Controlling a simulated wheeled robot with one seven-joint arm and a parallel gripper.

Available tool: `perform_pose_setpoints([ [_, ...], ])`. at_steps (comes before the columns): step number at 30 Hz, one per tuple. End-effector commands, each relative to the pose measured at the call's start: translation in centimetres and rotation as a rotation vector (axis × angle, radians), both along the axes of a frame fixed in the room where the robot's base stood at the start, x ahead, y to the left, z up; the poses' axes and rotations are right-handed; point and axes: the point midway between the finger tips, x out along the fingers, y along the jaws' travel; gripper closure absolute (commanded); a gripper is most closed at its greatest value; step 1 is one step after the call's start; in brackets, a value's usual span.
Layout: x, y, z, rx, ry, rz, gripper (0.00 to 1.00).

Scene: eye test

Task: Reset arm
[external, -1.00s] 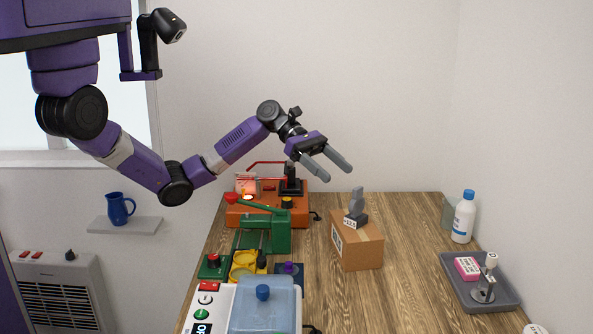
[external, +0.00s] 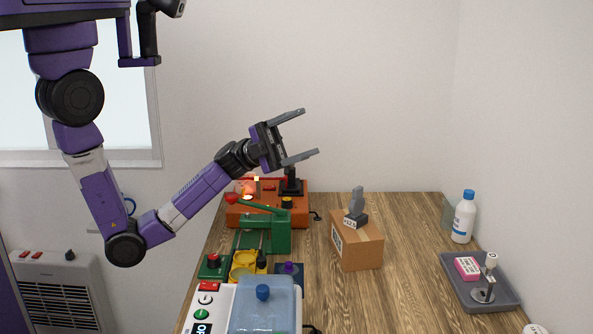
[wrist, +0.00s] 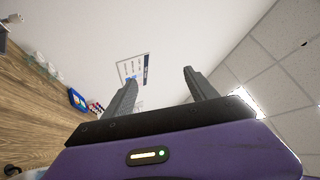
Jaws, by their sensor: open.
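My gripper (external: 311,133) is open and empty, in the air above the back left of the wooden table. Its two grey fingers are spread apart, one above the other, and point to the right in the external view. In the wrist view my gripper (wrist: 160,82) also shows with nothing between its fingers. My purple arm bends at a low elbow left of the table and rises to the wrist.
An orange machine (external: 240,217) and a green press (external: 270,232) stand below my gripper. A cardboard box (external: 358,245) bears a grey stamp-like object (external: 357,205). A grey tray (external: 465,290) and a white bottle (external: 464,217) stand at right. The table (external: 410,235) between is clear.

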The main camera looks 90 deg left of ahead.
Motion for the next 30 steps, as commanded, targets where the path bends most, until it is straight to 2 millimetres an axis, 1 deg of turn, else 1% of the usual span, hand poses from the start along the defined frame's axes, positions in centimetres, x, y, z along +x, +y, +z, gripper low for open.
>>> perform_pose_setpoints([
  [1,-0.9,-0.8,0.0,-0.078,0.012,-0.024,0.34],
  [3,-2.1,-1.6,0.0,-0.173,0.019,-0.05,0.34],
  [8,-4.9,-3.0,-0.7,-0.377,0.035,-0.091,0.34],
  [11,-6.7,-3.5,-1.8,-0.513,0.057,-0.097,0.34],
  [14,-8.8,-3.7,-3.7,-0.657,0.096,-0.085,0.34],
  [20,-13.0,-3.5,-8.6,-0.917,0.235,-0.024,0.34],
  [26,-17.8,-3.0,-14.7,-1.112,0.441,0.071,0.34],
  [30,-21.7,-2.7,-19.1,-1.205,0.616,0.151,0.34],
])
